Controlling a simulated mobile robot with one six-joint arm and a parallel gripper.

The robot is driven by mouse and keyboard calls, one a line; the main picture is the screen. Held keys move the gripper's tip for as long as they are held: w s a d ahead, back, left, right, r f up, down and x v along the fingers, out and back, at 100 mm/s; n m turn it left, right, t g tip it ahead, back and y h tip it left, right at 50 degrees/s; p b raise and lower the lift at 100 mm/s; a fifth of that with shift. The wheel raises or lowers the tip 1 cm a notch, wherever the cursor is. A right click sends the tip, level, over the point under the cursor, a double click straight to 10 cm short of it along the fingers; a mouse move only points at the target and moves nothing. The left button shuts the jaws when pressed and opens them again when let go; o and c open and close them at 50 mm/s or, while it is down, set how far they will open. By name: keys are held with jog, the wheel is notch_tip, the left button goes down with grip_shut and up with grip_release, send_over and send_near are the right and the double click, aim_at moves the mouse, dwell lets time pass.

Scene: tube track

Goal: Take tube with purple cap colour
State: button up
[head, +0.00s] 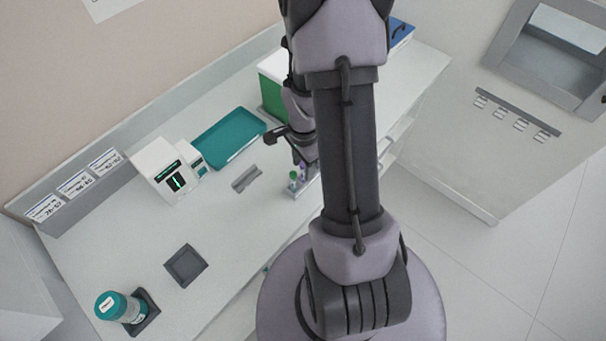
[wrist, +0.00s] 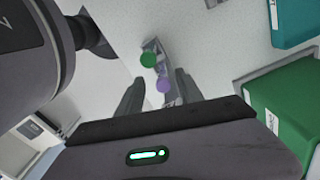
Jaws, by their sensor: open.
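The purple-capped tube (wrist: 164,86) stands in a small grey rack (wrist: 152,46) and shows in the wrist view between the fingers of my gripper (wrist: 160,92). In the head view the purple cap (head: 302,169) is small and close under my gripper (head: 290,145). A green-capped tube (wrist: 148,60) is beside it in the same rack, also seen in the head view (head: 293,175). My gripper is open, with a finger on either side of the purple cap. I cannot tell whether the fingers touch it. The tube bodies are mostly hidden.
A teal tray (head: 228,138), a white device (head: 163,170) and a grey holder (head: 246,178) are on the bench left of the rack. A green box (head: 270,95) stands behind my arm. A teal-lidded jar (head: 117,306) and an empty dark square tray (head: 186,266) are nearer the front.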

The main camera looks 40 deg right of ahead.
aim_at(303, 172)
jog(key=f, duration=0.4)
jog(key=shift+w+d+f+b, duration=0.1)
jog(key=shift+w+d+b, duration=0.05)
jog(key=shift+w+b, duration=0.15)
jog(key=shift+s, duration=0.1)
grip_shut()
notch_tip(303, 172, up, 18)
jog(key=p, duration=0.3)
jog(key=shift+p, duration=0.35)
jog(key=shift+r, duration=0.25)
